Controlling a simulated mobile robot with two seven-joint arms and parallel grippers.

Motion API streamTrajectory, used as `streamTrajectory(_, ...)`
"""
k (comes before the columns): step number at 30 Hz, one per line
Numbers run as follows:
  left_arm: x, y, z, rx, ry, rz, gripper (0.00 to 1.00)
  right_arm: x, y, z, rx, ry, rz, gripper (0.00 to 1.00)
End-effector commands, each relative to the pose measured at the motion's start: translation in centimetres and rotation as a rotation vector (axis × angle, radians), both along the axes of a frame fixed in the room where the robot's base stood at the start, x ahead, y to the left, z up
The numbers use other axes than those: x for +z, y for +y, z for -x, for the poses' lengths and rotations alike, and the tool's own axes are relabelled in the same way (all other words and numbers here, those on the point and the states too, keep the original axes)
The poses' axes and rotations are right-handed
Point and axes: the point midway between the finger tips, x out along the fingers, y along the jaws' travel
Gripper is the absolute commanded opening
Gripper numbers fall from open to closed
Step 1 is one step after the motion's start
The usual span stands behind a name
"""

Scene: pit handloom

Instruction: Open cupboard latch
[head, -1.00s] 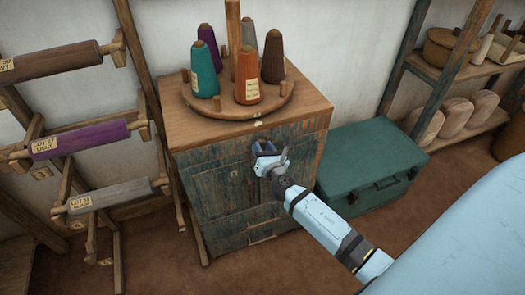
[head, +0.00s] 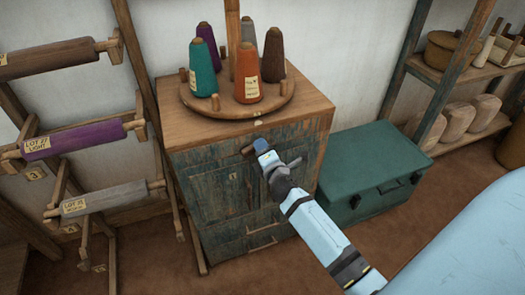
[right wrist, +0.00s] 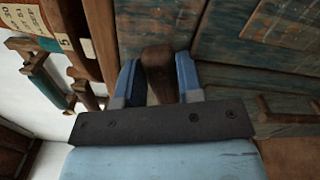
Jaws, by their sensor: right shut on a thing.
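The weathered blue-green cupboard (head: 226,197) stands in the middle of the head view, with its doors shut. The brown wooden latch (head: 247,150) is near the top of its front, partly hidden by my right gripper (head: 261,146). In the right wrist view the latch (right wrist: 158,72) sits between the two blue fingers of the right gripper (right wrist: 160,82), which are shut on it. The cupboard front (right wrist: 235,45) fills the upper right of that view. My left gripper is in neither view.
A round wooden stand (head: 205,103) with several thread cones is on the cupboard top. A green chest (head: 365,170) stands close on the right. A rack of rollers (head: 80,140) is on the left. Open shelves (head: 470,70) are at the back right.

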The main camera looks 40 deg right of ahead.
Motion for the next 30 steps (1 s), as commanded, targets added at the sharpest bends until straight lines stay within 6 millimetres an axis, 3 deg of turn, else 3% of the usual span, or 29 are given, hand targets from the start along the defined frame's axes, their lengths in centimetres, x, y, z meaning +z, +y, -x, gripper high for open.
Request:
streamTrajectory(12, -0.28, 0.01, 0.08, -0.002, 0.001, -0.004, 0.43, -0.10, 0.07, 0.02, 0.000, -0.061, -0.263, 0.10)
streamTrajectory(30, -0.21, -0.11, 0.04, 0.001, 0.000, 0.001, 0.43, -0.10, 0.04, 0.03, -0.001, -0.079, -0.336, 0.10)
